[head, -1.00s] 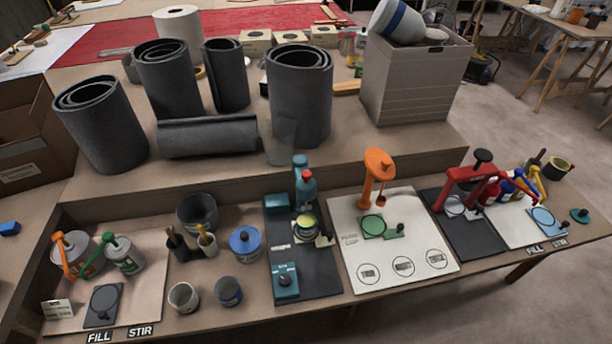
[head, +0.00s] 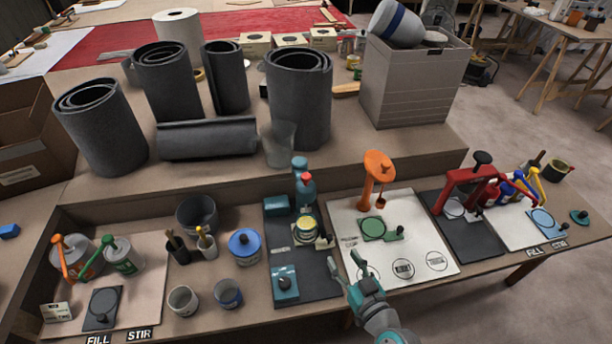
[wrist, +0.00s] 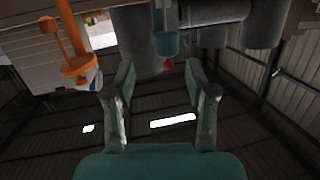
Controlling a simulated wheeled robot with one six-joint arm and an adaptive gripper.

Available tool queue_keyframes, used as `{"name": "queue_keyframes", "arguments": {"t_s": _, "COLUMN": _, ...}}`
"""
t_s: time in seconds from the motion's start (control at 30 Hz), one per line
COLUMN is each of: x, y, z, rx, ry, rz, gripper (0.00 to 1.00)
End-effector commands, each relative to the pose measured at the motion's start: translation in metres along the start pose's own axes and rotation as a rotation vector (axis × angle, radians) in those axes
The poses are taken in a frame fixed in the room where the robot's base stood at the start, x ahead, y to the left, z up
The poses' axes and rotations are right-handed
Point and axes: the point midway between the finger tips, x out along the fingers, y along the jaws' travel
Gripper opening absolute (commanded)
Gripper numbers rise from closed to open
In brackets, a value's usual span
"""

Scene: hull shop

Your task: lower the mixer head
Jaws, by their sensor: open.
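An orange stand (head: 378,170) with an overhanging round head and a small hanging paddle stands on a white board, behind a green plate (head: 373,228). A teal unit (head: 304,185) with an upright part stands on a dark board to its left, behind a yellow-topped can (head: 306,230). I cannot tell for certain which one carries the mixer head. My gripper (head: 353,271) is open and empty above the front left of the white board, apart from both. In the wrist view the fingers (wrist: 160,75) are apart; the orange stand (wrist: 77,67) and a teal part (wrist: 164,42) appear beyond them.
A red frame (head: 468,182) with a black knob stands right of the white board (head: 430,245). Cups, a blue-lidded can (head: 245,246) and dark rolls (head: 300,100) are left and behind. A grey bin (head: 415,85) stands at the back.

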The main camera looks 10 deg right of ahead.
Motion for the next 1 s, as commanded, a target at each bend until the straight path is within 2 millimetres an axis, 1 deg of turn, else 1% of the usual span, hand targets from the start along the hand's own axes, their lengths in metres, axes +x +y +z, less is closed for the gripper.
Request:
{"name": "queue_keyframes", "arguments": {"t_s": 0.03, "x": 0.019, "y": 0.002, "z": -0.014, "rx": -0.008, "ry": 0.021, "rz": -0.023, "gripper": 0.56}}
{"name": "queue_keyframes", "arguments": {"t_s": 0.1, "x": 0.04, "y": 0.003, "z": -0.031, "rx": -0.021, "ry": 0.045, "rz": -0.057, "gripper": 0.56}}
{"name": "queue_keyframes", "arguments": {"t_s": 0.2, "x": 0.067, "y": 0.004, "z": -0.056, "rx": -0.042, "ry": 0.079, "rz": -0.107, "gripper": 0.56}}
{"name": "queue_keyframes", "arguments": {"t_s": 0.3, "x": 0.087, "y": 0.004, "z": -0.079, "rx": -0.062, "ry": 0.109, "rz": -0.15, "gripper": 0.56}}
{"name": "queue_keyframes", "arguments": {"t_s": 0.4, "x": 0.1, "y": 0.004, "z": -0.096, "rx": -0.078, "ry": 0.133, "rz": -0.182, "gripper": 0.56}}
{"name": "queue_keyframes", "arguments": {"t_s": 0.53, "x": 0.108, "y": 0.004, "z": -0.106, "rx": -0.089, "ry": 0.148, "rz": -0.203, "gripper": 0.56}}
{"name": "queue_keyframes", "arguments": {"t_s": 0.67, "x": 0.116, "y": 0.002, "z": -0.109, "rx": -0.092, "ry": 0.151, "rz": -0.208, "gripper": 0.56}}
{"name": "queue_keyframes", "arguments": {"t_s": 0.73, "x": 0.123, "y": 0.0, "z": -0.111, "rx": -0.092, "ry": 0.151, "rz": -0.208, "gripper": 0.56}}
{"name": "queue_keyframes", "arguments": {"t_s": 0.87, "x": 0.143, "y": -0.005, "z": -0.114, "rx": -0.092, "ry": 0.152, "rz": -0.209, "gripper": 0.56}}
{"name": "queue_keyframes", "arguments": {"t_s": 1.0, "x": 0.168, "y": -0.01, "z": -0.117, "rx": -0.09, "ry": 0.152, "rz": -0.208, "gripper": 0.56}}
